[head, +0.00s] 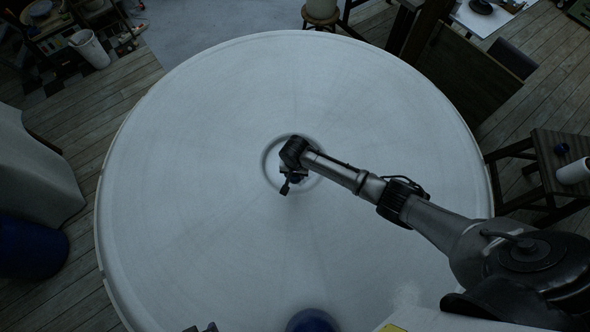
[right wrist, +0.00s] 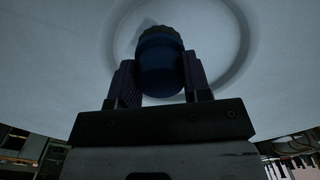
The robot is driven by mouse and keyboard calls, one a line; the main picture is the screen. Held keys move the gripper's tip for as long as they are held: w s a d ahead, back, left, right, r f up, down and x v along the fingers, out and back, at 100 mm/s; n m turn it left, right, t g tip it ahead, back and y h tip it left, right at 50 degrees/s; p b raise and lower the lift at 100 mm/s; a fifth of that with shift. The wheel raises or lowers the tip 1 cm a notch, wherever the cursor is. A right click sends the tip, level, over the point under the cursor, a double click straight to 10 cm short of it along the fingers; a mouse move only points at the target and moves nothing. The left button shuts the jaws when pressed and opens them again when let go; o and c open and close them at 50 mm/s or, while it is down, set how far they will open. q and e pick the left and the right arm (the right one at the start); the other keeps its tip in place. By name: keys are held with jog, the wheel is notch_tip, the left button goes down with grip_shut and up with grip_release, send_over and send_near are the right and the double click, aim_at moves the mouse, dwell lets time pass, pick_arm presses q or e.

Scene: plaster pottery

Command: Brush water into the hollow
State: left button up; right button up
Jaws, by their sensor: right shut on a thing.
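A large round white plaster disc (head: 200,130) fills the middle of the head view. The hollow (head: 268,160) is a shallow ring-edged dip at its centre; its curved rim also shows in the right wrist view (right wrist: 244,50). My right gripper (head: 288,180) is over the hollow, pointing down, and partly covers it. In the right wrist view it is shut on a dark blue rounded piece (right wrist: 160,70), which looks like the brush's handle. The bristles are hidden, so I cannot tell whether they touch the plaster. Small dark tips at the bottom edge may be my left gripper (head: 202,328).
A blue round object (head: 312,321) shows at the bottom edge of the head view. A dark wooden stool (head: 550,160) stands at the right, a white bucket (head: 90,48) at upper left and a blue barrel (head: 32,248) at left. The disc's surface is otherwise clear.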

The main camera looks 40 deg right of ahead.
pick_arm(q)
jog(key=shift+a+r+p, duration=0.15)
jog(key=shift+r+p, duration=0.5)
jog(key=shift+r, duration=0.4)
